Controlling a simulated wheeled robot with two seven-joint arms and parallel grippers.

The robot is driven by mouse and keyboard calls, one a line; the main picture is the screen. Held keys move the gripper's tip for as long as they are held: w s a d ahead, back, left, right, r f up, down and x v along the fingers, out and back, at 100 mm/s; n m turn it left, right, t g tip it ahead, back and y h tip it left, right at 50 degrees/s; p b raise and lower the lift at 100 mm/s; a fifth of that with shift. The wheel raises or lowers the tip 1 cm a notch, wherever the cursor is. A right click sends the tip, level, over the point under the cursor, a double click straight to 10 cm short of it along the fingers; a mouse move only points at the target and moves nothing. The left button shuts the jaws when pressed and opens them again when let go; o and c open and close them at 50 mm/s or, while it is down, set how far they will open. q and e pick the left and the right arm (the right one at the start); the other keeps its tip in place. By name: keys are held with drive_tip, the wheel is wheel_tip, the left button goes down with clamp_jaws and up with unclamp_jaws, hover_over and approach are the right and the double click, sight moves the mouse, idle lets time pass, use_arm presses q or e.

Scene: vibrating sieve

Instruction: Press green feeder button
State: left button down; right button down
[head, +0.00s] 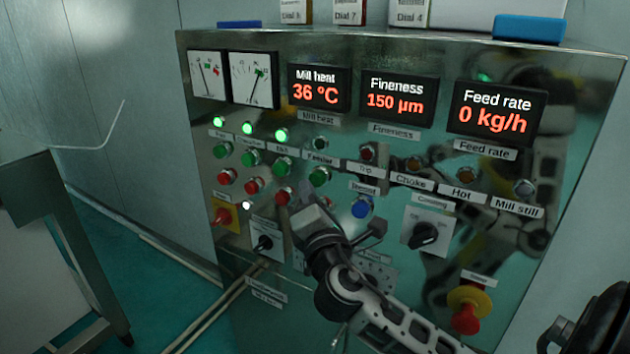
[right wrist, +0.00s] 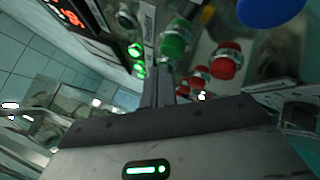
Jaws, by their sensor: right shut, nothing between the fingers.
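The green feeder button (head: 319,176) is on the cabinet's front panel under the "Feeder" label, rightmost in the row of green buttons. The lamp (head: 319,143) above it is unlit. In the right wrist view a large green button (right wrist: 177,42), apparently the feeder one, is just beyond and right of the fingertips. My right gripper (head: 308,208) is in front of the panel, below the feeder button in the head view. Its fingers (right wrist: 160,72) are shut and empty. I cannot tell whether they touch anything. My left gripper is not in view.
Red buttons (head: 254,186) sit below the green ones. A blue button (head: 362,207), a black rotary switch (head: 425,235) and a red emergency knob (head: 466,318) lie to the right. Three lamps (head: 280,135) glow green. The feed rate display (head: 495,112) reads 0 kg/h.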

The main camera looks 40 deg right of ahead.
drive_tip(key=shift+d, duration=0.1)
idle(0.5)
drive_tip(key=shift+w+d, duration=0.15)
drive_tip(key=shift+d, duration=0.15)
drive_tip(key=shift+w+d, duration=0.2)
drive_tip(key=shift+d, duration=0.3)
idle(0.7)
idle(0.3)
drive_tip(key=shift+s+a, duration=0.2)
drive_tip(key=shift+a, duration=0.25)
drive_tip(key=shift+s+a, duration=0.2)
drive_tip(key=shift+a, duration=0.25)
drive_tip(key=shift+s+a, duration=0.3)
drive_tip(key=shift+a, duration=0.45)
drive_tip(key=shift+s+a, duration=0.35)
drive_tip(key=shift+a, duration=0.45)
drive_tip(key=shift+s+a, duration=0.3)
drive_tip(key=shift+a, duration=0.45)
